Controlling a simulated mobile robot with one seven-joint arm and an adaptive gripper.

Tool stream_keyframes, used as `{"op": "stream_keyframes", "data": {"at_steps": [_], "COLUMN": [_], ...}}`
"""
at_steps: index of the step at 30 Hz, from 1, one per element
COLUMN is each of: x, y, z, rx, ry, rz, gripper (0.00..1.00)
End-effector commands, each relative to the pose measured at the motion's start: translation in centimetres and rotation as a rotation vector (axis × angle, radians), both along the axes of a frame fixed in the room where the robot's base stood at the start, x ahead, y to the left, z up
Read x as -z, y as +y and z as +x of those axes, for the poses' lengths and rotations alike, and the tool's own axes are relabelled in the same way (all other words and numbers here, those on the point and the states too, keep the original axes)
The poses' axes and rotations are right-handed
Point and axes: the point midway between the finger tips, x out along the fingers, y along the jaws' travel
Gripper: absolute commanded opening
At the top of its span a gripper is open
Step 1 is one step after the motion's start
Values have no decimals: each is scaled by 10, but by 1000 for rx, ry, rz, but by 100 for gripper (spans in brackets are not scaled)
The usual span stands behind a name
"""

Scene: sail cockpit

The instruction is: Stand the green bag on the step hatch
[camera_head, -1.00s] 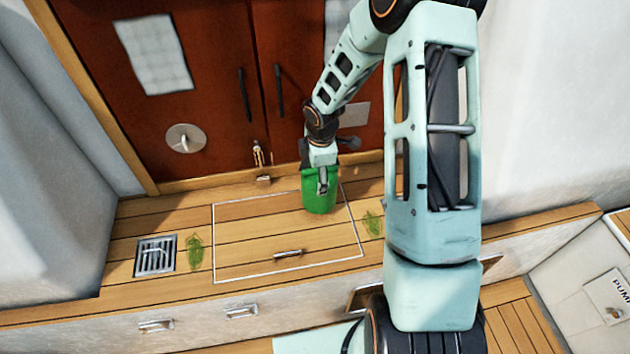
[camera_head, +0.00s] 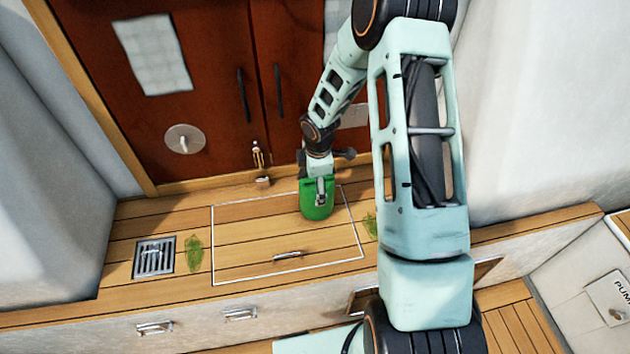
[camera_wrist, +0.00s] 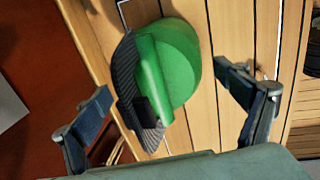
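The green bag (camera_head: 314,211) is on the step hatch (camera_head: 240,235), inside its white outline near the back right corner. The hatch is a wooden panel with a small handle at its front. In the wrist view the bag (camera_wrist: 175,65) shows a rounded green side, a dark ribbed side and a small black piece. Whether it stands upright or leans I cannot tell. My gripper (camera_wrist: 168,112) is open, its fingers wide apart with the bag between and beyond them; neither finger visibly touches it. In the head view my gripper (camera_head: 320,192) covers part of the bag.
Red-brown doors (camera_head: 200,100) with dark handles rise behind the step. A metal drain grate (camera_head: 154,258) and a green leaf-like patch (camera_head: 194,254) lie left of the hatch; another patch (camera_head: 371,226) is at its right. The hatch's left and front are clear.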

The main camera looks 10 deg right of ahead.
Motion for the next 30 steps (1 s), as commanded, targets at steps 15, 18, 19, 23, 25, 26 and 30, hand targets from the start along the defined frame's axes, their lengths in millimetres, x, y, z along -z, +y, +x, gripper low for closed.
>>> {"op": "stream_keyframes", "data": {"at_steps": [15, 18, 19, 23, 25, 26, 30], "x": [-32, -54, -60, -86, -97, -102, -116], "y": [-1, -1, -1, -1, -1, -1, 0], "z": [-4, -8, -10, -15, -18, -19, -22], "rx": [3, 2, 2, 2, 2, 2, 1], "ry": [-4, -4, -4, -4, -2, -3, -2], "rz": [1, 0, 0, 0, -1, 0, 0], "gripper": [91, 91, 91, 91, 91, 91, 91]}}
